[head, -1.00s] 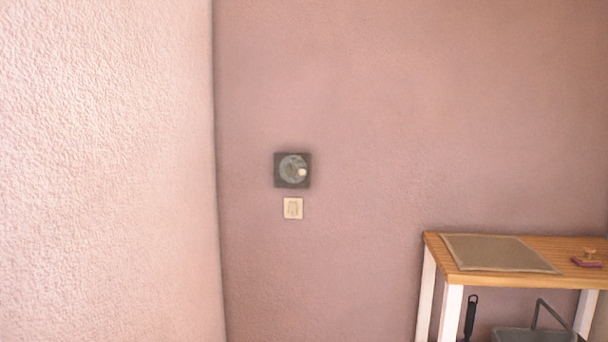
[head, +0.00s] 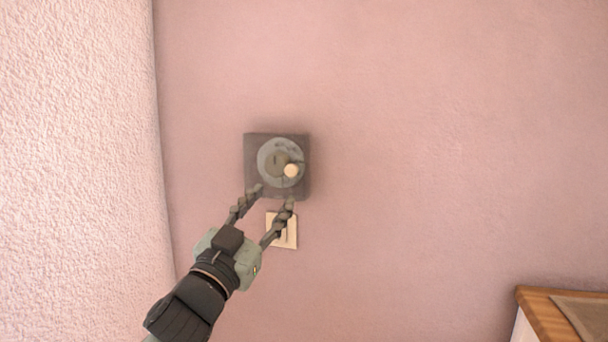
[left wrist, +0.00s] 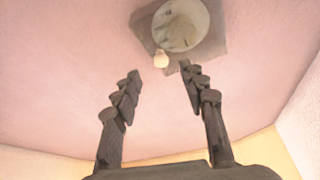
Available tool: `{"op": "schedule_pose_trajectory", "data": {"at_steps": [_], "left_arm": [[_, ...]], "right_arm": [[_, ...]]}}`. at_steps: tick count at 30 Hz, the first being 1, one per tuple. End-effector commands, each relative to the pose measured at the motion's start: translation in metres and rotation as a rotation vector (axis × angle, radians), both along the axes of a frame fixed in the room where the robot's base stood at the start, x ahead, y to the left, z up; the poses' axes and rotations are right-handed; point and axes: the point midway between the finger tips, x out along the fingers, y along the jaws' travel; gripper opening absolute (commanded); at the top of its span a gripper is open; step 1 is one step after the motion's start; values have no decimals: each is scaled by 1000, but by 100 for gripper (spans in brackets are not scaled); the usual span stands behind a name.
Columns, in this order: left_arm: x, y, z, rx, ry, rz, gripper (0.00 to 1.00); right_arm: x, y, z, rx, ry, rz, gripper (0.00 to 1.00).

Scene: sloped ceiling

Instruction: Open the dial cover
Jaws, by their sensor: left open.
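The dial cover (head: 281,162) is a round grey disc on a dark square box (head: 252,143) fixed to the pink wall. A small cream knob (head: 291,170) sits on the disc's lower right. In the left wrist view the disc (left wrist: 181,25) is at the top, with the knob (left wrist: 161,59) at its edge. My left gripper (head: 275,194) is open and empty, its fingertips by the lower edge of the box. Whether they touch it I cannot tell. It also shows in the left wrist view (left wrist: 160,72), fingers apart below the knob. My right gripper is out of view.
A cream wall switch (head: 291,240) is below the box, partly hidden behind my left fingers. A textured pale wall (head: 75,150) stands close on the left. A wooden table (head: 537,305) with a mat (head: 592,318) is at the lower right. The wall right of the box is clear.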

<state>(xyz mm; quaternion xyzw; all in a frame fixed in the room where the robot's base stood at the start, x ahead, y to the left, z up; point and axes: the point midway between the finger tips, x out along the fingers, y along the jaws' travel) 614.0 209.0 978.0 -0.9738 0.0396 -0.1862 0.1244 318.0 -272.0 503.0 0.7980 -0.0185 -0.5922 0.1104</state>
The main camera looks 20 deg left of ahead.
Motion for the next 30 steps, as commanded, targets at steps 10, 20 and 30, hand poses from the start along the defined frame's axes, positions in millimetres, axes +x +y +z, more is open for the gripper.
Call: {"op": "schedule_pose_trajectory", "data": {"at_steps": [10,20,30], "left_arm": [[36,-7,25,2,-19,-7,42],[68,-12,35,2,-16,-7,42],[69,-12,34,2,-15,-6,34]], "right_arm": [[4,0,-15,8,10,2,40],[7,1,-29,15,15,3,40],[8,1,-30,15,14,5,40]]}}
